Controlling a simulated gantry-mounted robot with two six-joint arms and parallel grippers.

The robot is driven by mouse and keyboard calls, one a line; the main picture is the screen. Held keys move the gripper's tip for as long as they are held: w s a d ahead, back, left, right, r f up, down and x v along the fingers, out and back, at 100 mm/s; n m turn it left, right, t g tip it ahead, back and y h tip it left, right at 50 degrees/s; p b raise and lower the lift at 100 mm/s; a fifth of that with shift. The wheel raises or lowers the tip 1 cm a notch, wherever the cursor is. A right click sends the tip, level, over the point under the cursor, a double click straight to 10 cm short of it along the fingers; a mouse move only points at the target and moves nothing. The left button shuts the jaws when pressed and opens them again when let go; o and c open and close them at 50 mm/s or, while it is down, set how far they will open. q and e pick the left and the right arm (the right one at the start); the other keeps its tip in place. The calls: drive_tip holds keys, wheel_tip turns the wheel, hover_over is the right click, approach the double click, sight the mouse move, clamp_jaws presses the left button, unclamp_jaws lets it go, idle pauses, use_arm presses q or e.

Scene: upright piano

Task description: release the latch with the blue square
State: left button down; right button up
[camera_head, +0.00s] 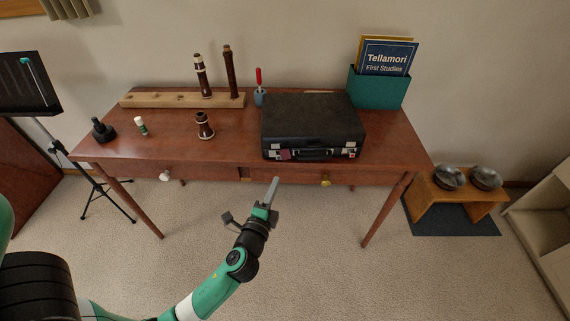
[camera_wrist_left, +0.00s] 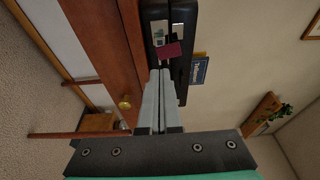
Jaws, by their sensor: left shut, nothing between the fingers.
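A closed black case (camera_head: 312,120) lies on the wooden table, its front facing me. Its left latch (camera_head: 276,147) is silvery with a maroon square (camera_head: 284,155) beside it. The maroon square also shows in the left wrist view (camera_wrist_left: 169,50). A silvery right latch (camera_head: 351,148) sits at the other end; its markings are too small to tell. I can make out no blue square. My left gripper (camera_head: 275,181) is shut and empty, just in front of and below the case's left latch. In the left wrist view its fingertips (camera_wrist_left: 159,72) appear near the maroon square. My right gripper is not in view.
The table (camera_head: 225,150) has a front drawer with a brass knob (camera_head: 325,181) near my left gripper. Woodwind joints, a wooden block (camera_head: 160,100) and a teal book box (camera_head: 378,92) stand on it. The floor in front is clear.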

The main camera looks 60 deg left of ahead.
sight(288, 153)
use_arm(q)
drive_tip(key=b+x, duration=0.1)
drive_tip(key=x, duration=0.9)
drive_tip(key=shift+a, duration=0.1)
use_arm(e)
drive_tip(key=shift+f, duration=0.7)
